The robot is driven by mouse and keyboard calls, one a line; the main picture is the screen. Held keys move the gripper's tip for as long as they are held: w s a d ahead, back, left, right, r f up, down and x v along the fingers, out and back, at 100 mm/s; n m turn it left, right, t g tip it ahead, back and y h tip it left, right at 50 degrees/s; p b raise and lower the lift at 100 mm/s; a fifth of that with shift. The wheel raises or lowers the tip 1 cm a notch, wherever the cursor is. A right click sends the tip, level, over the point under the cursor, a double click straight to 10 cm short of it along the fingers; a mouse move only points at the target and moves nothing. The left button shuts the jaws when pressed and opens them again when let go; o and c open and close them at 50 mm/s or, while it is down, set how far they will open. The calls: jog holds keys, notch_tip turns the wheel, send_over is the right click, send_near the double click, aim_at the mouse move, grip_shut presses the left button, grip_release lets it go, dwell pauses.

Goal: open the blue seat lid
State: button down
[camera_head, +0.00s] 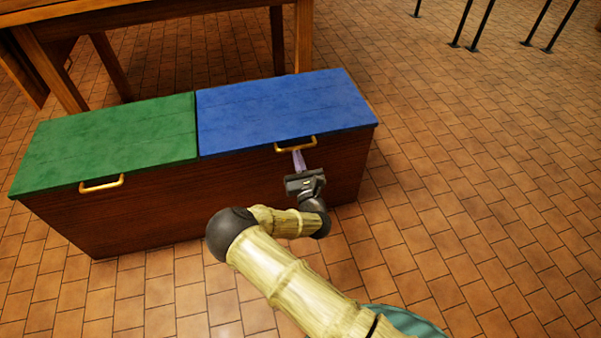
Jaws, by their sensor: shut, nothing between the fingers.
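The blue seat lid (285,105) lies flat and closed on the right half of a dark wooden chest (230,195). A brass handle (296,145) sits at the middle of its front edge. My gripper (298,153) is at the front of the chest, its fingers pointing up at the handle from just below. The fingers look shut, with nothing seen between them. I cannot tell whether the fingertips touch the handle.
A green lid (110,140) with its own brass handle (102,184) covers the chest's left half. A wooden table (150,12) stands close behind the chest. Thin black legs (480,25) stand at the far upper right. The tiled floor (480,180) to the right is clear.

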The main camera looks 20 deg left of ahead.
aim_at(295, 142)
jog(key=s+r, duration=0.1)
jog(key=s+d+r+b, duration=0.1)
jog(key=r, duration=0.1)
jog(key=shift+r, duration=0.2)
dwell(0.4)
